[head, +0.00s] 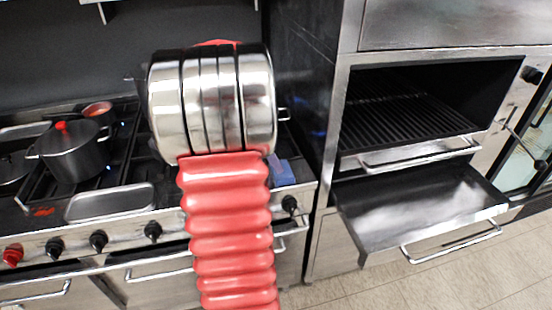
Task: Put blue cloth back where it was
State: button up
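A small blue cloth (283,172) shows at the right end of the stove top, just right of my arm. My arm covers its left part, so I see only a piece of it. It looks to lie on the stove near the front edge, but I cannot tell whether anything touches it. My arm, with red ribbed and shiny metal sections, rises through the middle of the view. My gripper is hidden behind it, so its fingers do not show.
The stove (120,236) holds a dark pot (72,152) with a red knob and a shallow metal tray (109,203). At the right, a grill oven (405,115) stands open above a pulled-out metal drawer (425,215). Tiled floor (470,275) is clear at lower right.

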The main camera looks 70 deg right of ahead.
jog(key=v, duration=0.5)
dwell(0.6)
jog(key=shift+s, duration=0.1)
